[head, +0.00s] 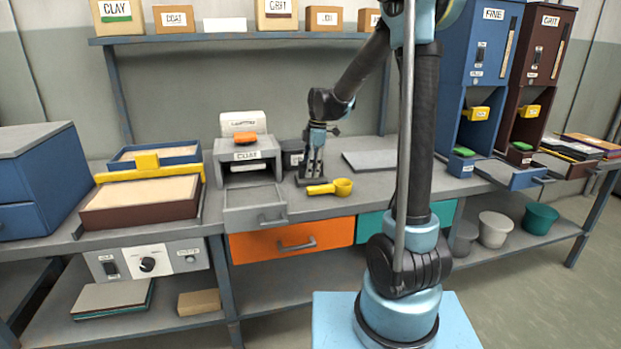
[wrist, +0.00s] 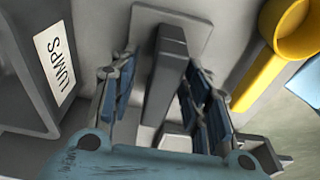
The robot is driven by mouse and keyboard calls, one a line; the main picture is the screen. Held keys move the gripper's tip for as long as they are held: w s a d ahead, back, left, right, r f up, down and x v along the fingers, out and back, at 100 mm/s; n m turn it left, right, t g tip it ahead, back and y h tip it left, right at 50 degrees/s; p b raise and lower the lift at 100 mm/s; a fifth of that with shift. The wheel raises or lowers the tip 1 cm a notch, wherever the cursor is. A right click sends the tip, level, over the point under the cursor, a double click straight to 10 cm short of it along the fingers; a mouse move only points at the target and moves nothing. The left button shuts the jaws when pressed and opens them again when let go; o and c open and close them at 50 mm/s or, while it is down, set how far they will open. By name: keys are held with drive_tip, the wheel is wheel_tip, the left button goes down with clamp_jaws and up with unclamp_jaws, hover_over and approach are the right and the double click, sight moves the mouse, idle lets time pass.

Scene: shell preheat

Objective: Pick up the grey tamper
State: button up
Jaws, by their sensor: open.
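The grey tamper (wrist: 170,62) shows in the wrist view as a dark upright block handle on a flat grey plate. It stands between the two fingers of my gripper (wrist: 160,98), which are open on its left and right. Gaps show between the fingers and the handle, so the tamper is not clamped. In the head view my gripper (head: 313,168) points down at the bench, left of my arm column. There the tamper is mostly hidden behind the fingers, with only its dark base near the bench top visible.
A yellow scoop (head: 333,188) lies close to the right of the gripper; it also shows in the wrist view (wrist: 285,38). A dark bin labelled LUMPS (wrist: 42,75) stands close on the left. A small grey oven (head: 247,167) with a lowered door is further left.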

clamp_jaws()
idle(0.3)
wheel_tip(320, 180, up, 10)
idle(0.6)
drive_tip(key=c, duration=0.7)
unclamp_jaws()
drive_tip(key=c, duration=0.3)
